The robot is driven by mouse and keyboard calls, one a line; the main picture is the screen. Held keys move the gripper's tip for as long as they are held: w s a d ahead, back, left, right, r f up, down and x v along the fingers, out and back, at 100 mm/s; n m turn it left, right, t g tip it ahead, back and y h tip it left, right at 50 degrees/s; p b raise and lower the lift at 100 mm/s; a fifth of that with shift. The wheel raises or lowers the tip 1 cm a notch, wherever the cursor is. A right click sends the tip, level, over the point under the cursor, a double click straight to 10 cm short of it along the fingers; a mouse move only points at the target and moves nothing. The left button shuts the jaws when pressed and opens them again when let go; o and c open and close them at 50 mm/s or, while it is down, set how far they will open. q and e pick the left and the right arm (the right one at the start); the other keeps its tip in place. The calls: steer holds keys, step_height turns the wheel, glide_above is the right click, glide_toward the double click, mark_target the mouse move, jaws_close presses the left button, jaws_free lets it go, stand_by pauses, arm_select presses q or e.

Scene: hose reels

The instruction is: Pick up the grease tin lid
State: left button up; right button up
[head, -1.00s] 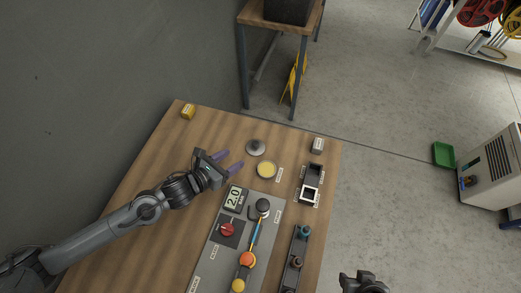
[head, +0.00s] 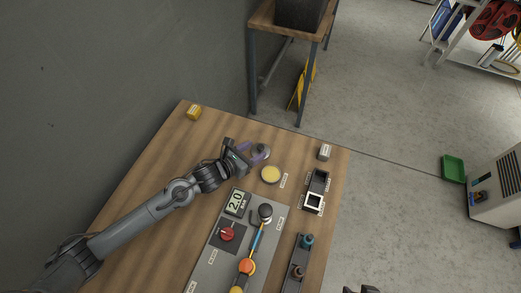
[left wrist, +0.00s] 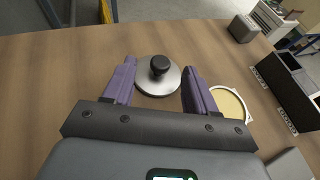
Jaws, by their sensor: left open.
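The grease tin lid (left wrist: 157,83) is a round silver disc with a black knob, lying flat on the wooden table. In the head view the lid (head: 262,150) is partly hidden by my left gripper (head: 255,152). In the left wrist view my left gripper (left wrist: 158,85) is open, with a purple finger on each side of the lid's near part. The fingers look apart from the knob. The open grease tin (head: 271,174), with yellow grease, stands just right of the lid; it also shows in the left wrist view (left wrist: 229,103).
A control panel (head: 216,262) with a gauge, red knob and lever lies nearer on the table. Black square holders (head: 318,181) and a small grey box (head: 324,152) stand to the right. A yellow block (head: 194,112) sits at the far left corner.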

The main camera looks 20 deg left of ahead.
mark_target(261, 149)
arm_select(q)
steer(key=shift+x, duration=1.35)
jaws_close()
